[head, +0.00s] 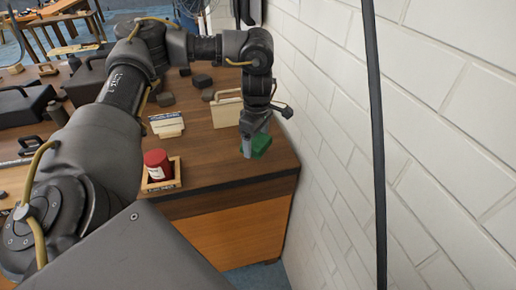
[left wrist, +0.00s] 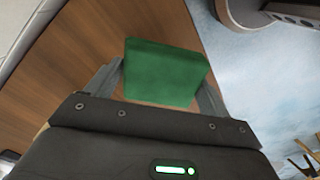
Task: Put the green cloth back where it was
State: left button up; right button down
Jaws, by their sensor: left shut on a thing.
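The green cloth (head: 261,145) is a small folded green block at the right end of the wooden counter, near the white brick wall. My left gripper (head: 248,150) points down at it and is shut on it. In the left wrist view the cloth (left wrist: 165,72) sits between the two grey fingers of the left gripper (left wrist: 165,90). Whether the cloth touches the counter top is hard to tell. My right gripper is not in view.
A red tin (head: 157,164) stands in a small wooden tray (head: 176,172) left of the gripper. A beige wooden holder (head: 226,112) and a small sign block (head: 167,124) stand behind. The brick wall (head: 420,120) closes off the right. The counter's front edge (head: 235,184) is close.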

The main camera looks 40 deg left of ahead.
aim_at(259, 136)
pick_arm(q)
jog(key=shift+w+a+f, duration=0.25)
jog(key=shift+w+f, duration=0.3)
jog(key=shift+f, duration=0.2)
jog(key=shift+w+a+f, duration=0.1)
jog(key=shift+w+f, duration=0.1)
jog(key=shift+f, duration=1.55)
jog(key=o, duration=1)
jog(key=shift+f, duration=0.15)
jog(key=shift+c, duration=0.2)
jog(key=shift+r, duration=0.3)
notch_tip(259, 136, up, 12)
jog(key=shift+f+p, duration=0.1)
jog(key=shift+p, duration=0.35)
